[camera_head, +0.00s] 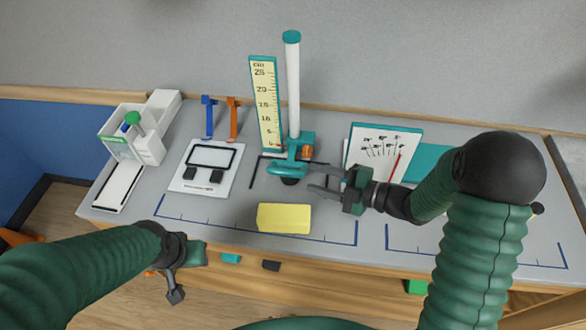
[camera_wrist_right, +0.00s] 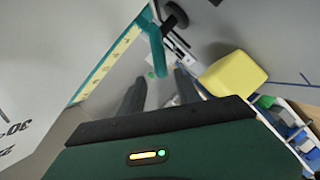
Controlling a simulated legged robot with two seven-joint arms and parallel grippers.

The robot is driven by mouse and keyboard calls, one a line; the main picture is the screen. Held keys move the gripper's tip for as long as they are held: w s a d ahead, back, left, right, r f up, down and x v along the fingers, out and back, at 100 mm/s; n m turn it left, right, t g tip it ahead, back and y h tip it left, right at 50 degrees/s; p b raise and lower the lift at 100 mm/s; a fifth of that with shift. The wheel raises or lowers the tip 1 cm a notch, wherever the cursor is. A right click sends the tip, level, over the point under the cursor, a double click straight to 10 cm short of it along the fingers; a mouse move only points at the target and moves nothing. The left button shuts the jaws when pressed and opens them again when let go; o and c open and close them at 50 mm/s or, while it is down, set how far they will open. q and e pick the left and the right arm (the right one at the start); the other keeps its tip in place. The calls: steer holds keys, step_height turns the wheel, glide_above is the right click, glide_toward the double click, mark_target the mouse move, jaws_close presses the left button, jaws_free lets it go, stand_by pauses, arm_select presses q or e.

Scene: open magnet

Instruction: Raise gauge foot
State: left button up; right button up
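The height gauge stands at the back middle of the table, with a white post (camera_head: 293,85) with teal cap and a yellow scale (camera_head: 265,100). Its teal foot (camera_head: 287,169) sits low on the post, near the bottom of the scale; a teal part also shows in the right wrist view (camera_wrist_right: 153,55). My right gripper (camera_head: 318,183) is just right of the foot, fingers apart, with nothing seen between them; its fingers show in the right wrist view (camera_wrist_right: 160,88). My left gripper (camera_head: 180,280) hangs at the table's front left edge; its finger opening is unclear.
A yellow block (camera_head: 284,218) lies in front of the gauge. A white framed device (camera_head: 205,166), blue (camera_head: 208,117) and orange (camera_head: 233,119) clamps and a white box unit (camera_head: 130,140) stand left. A picture board (camera_head: 385,143) stands right, behind my right arm.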

mark_target(277, 174)
steer(key=w+a, duration=0.1)
steer(key=a, duration=0.2)
steer(key=w+a, duration=0.1)
steer(key=a, duration=0.3)
steer(key=w+a+f, duration=0.1)
steer(key=a, duration=0.2)
steer(key=shift+w+a, duration=0.35)
steer(key=shift+w, duration=0.15)
steer(key=d, duration=0.3)
steer(key=shift+w+d+f, duration=0.1)
steer(key=shift+d+f, duration=0.1)
steer(key=shift+d, duration=0.15)
steer(key=shift+c, duration=1.3)
steer(key=shift+a, duration=0.3)
steer(key=shift+c, duration=1.2)
steer(key=shift+a, duration=0.45)
steer(key=shift+c, duration=1.1)
steer(key=shift+a+r, duration=0.15)
steer(key=shift+a, duration=0.4)
jaws_close()
steer(key=shift+d, duration=0.3)
arm_select(q)
steer(key=a, duration=0.3)
steer(key=shift+w, duration=0.1)
